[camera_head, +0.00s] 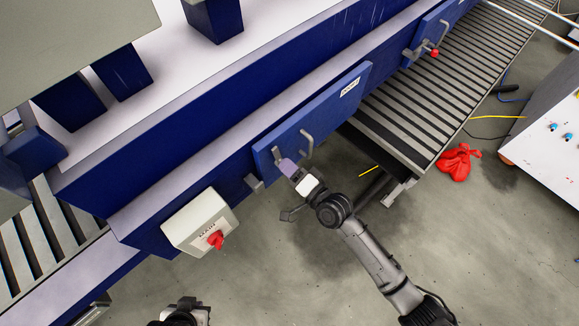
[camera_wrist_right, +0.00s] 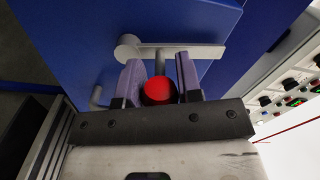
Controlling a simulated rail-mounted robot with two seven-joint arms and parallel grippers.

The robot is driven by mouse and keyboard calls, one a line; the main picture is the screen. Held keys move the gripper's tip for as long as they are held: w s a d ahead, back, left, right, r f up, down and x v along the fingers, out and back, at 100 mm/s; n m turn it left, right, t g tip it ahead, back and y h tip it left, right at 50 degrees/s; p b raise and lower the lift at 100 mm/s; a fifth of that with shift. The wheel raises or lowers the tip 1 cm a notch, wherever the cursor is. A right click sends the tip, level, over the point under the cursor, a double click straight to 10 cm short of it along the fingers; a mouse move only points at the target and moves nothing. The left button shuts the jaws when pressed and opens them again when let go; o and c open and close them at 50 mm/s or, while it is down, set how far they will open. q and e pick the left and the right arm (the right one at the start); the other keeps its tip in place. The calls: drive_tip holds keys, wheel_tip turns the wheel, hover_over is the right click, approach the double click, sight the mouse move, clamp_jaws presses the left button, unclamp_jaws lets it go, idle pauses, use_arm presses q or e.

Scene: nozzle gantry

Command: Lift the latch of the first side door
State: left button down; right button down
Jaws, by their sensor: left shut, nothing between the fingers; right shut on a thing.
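The first side door (camera_head: 318,110) is a blue panel on the machine's side, with a small white label and a grey pull handle (camera_head: 307,143). Its latch shows in the right wrist view as a grey lever (camera_wrist_right: 180,52) with a red knob (camera_wrist_right: 158,91); in the head view my gripper hides the knob. My right gripper (camera_head: 288,169) is at the door's lower left part, its purple fingers shut around the red knob (camera_wrist_right: 160,85). The lever looks about level across the wrist picture. My left gripper (camera_head: 193,310) is at the bottom edge, partly cut off, shut and empty, away from the door.
A main switch box (camera_head: 200,222) with a red rotary switch is left of the door. A second blue door (camera_head: 432,28) with its red-knobbed latch is further up right. A roller conveyor (camera_head: 430,100), red bag (camera_head: 457,163) and white control cabinet (camera_head: 550,140) lie to the right. Floor in front is mostly clear.

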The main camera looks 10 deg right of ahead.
drive_tip(key=c, duration=0.8)
unclamp_jaws()
drive_tip(key=shift+s+d, duration=0.2)
drive_tip(key=v, duration=1.3)
drive_tip(key=shift+b, duration=0.4)
drive_tip(key=shift+s, duration=0.15)
